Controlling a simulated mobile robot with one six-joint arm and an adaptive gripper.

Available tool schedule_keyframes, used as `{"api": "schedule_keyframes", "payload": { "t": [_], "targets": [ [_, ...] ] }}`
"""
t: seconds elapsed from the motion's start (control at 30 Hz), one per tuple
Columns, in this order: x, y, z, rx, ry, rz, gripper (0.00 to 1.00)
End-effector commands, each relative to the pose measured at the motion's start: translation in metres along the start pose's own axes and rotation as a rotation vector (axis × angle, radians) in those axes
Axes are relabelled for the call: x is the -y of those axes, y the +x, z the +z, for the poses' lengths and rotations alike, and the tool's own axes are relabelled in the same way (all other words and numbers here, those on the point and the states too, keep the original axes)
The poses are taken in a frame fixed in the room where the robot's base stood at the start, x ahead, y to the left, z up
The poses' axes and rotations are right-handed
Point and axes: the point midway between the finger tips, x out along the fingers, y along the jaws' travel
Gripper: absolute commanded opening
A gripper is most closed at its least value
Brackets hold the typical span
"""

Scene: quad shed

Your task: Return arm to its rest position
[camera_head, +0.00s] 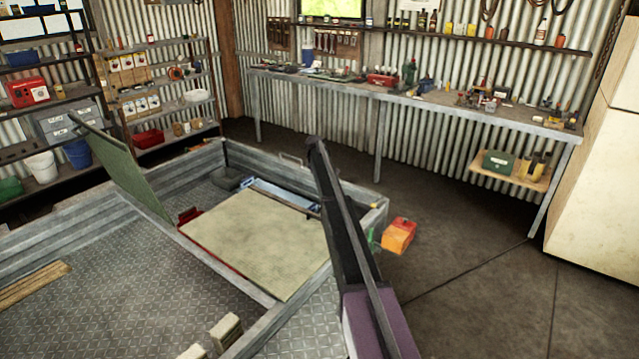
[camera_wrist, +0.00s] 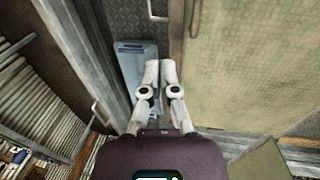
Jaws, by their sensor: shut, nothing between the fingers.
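My gripper (camera_wrist: 160,68) shows in the wrist view with its two pale fingers together and nothing between them. It is over the metal-walled bed, near a light-blue case (camera_wrist: 138,75) and the edge of a greenish flat panel (camera_wrist: 235,65). Whether it touches either cannot be told. In the head view my dark arm rises in front of the bed's right side, and my gripper cannot be made out there. The panel (camera_head: 255,240) lies flat in the bed, and the blue case (camera_head: 280,195) is behind it.
The bed's metal wall (camera_head: 195,160) surrounds the panel. A second green panel (camera_head: 125,170) stands upright at left. An orange box (camera_head: 398,236) sits right of my arm. A long workbench (camera_head: 420,97) lines the back wall. A pale cabinet (camera_head: 600,190) stands at right. Floor between is clear.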

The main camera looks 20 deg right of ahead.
Motion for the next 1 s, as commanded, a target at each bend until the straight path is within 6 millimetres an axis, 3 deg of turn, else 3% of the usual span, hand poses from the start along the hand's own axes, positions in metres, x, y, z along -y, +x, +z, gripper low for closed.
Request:
{"api": "schedule_keyframes", "payload": {
  "t": [0.33, 0.47, 0.67, 1.0],
  "targets": [
    [0.002, 0.0, 0.001, 0.0, 0.001, 0.0, 0.0],
    [0.015, -0.003, 0.008, 0.0, 0.012, -0.004, 0.0],
    [0.065, -0.012, 0.037, -0.001, 0.067, -0.021, 0.0],
    [0.198, -0.039, 0.12, 0.008, 0.232, -0.071, 0.0]
  ]
}}
